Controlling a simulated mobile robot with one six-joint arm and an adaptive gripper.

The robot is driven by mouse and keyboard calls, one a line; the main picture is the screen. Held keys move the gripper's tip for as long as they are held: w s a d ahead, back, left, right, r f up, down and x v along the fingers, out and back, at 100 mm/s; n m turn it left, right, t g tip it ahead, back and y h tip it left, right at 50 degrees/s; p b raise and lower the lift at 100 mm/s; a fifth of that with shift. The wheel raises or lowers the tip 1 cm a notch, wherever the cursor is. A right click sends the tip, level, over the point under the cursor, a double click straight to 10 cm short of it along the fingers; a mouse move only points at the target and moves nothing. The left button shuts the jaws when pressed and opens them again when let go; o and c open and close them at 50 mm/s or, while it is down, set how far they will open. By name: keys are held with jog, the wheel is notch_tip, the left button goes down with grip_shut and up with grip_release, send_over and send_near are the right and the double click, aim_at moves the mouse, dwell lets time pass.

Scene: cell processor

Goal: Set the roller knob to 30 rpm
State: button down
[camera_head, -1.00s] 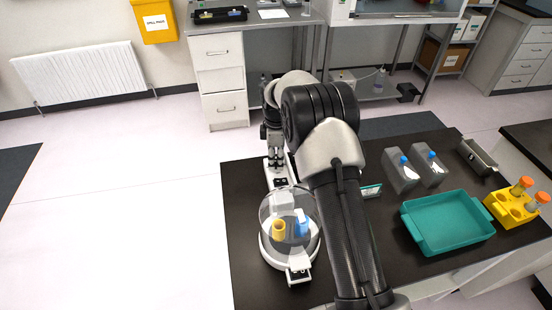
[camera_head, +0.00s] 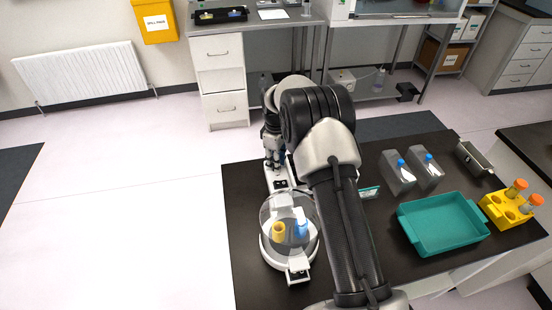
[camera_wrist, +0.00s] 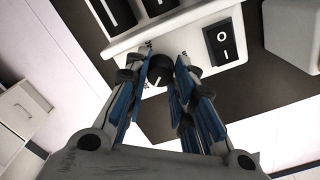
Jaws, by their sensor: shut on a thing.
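The roller knob (camera_wrist: 158,72) is a small round black knob with a pale mark on the front panel of a white device (camera_wrist: 205,28). In the wrist view my gripper (camera_wrist: 160,68) has its blue-padded fingers on both sides of the knob, shut on it. Small print beside the knob is too small to read. In the head view my gripper (camera_head: 273,153) points down at the far end of the white device (camera_head: 282,178) on the black table. The knob itself is hidden there by the fingers.
A black rocker switch (camera_wrist: 222,42) marked O and I sits right of the knob. On the table (camera_head: 240,200) are a clear domed vessel (camera_head: 270,243), a teal tray (camera_head: 443,243), a yellow tube rack (camera_head: 497,215) and two grey flasks with blue caps (camera_head: 400,177).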

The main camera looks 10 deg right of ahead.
jog(key=c, duration=1.3)
grip_release()
notch_tip(320, 180, up, 8)
jog(key=shift+f, duration=0.2)
jog(key=shift+r, duration=0.15)
jog(key=shift+a, duration=0.1)
jog(key=shift+c, duration=0.2)
